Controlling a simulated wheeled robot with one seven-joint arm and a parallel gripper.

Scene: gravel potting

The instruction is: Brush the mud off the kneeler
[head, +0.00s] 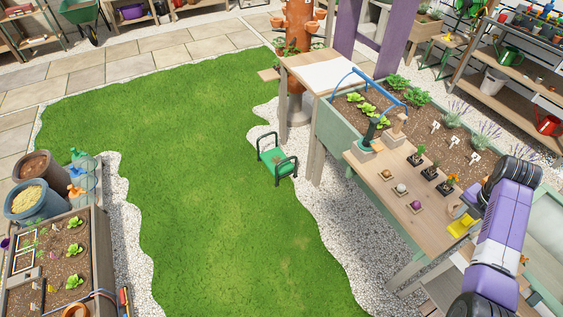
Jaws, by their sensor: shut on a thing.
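The kneeler (270,163) stands low on the grass by the gravel edge, left of the wooden bench. It has a green pad and dark green side handles. A brown patch of mud (284,162) shows on its pad. My arm rises at the lower right, far from the kneeler. My gripper is hidden behind the arm links, so what it holds does not show. I cannot make out a brush for certain.
The wooden bench (387,204) with small potted plants lies between my arm and the kneeler. A planter with a blue hoop handle (341,80) stands behind it. The lawn (190,160) left of the kneeler is clear. A raised bed (92,262) stands at lower left.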

